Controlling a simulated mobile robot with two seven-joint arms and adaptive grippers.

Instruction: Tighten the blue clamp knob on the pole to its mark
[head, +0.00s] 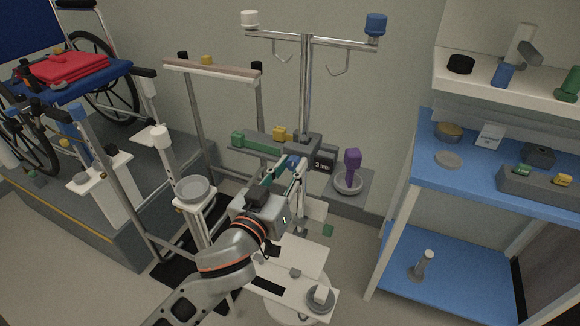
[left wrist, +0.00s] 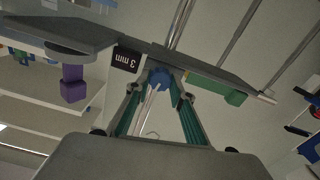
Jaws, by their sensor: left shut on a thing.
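The metal pole (head: 306,85) stands upright with a dark grey clamp (head: 301,145) on it. The blue clamp knob (head: 292,161) is on the near side of the clamp, partly hidden by my fingers. In the left wrist view, the blue knob (left wrist: 160,78) sits between the tips of my two green fingers. My left gripper (head: 291,168) is shut on the knob; its fingertips also show in the left wrist view (left wrist: 160,86). A black label reading "3 mm" (head: 323,164) is beside the clamp. I cannot make out the knob's mark. My right gripper is not in view.
A shelf at the clamp carries a green block (head: 238,139), a yellow block (head: 279,133) and a purple piece (head: 352,162) over a grey bowl. A grey dish (head: 194,189) stands to the left. A blue-topped shelf unit (head: 425,140) is at right.

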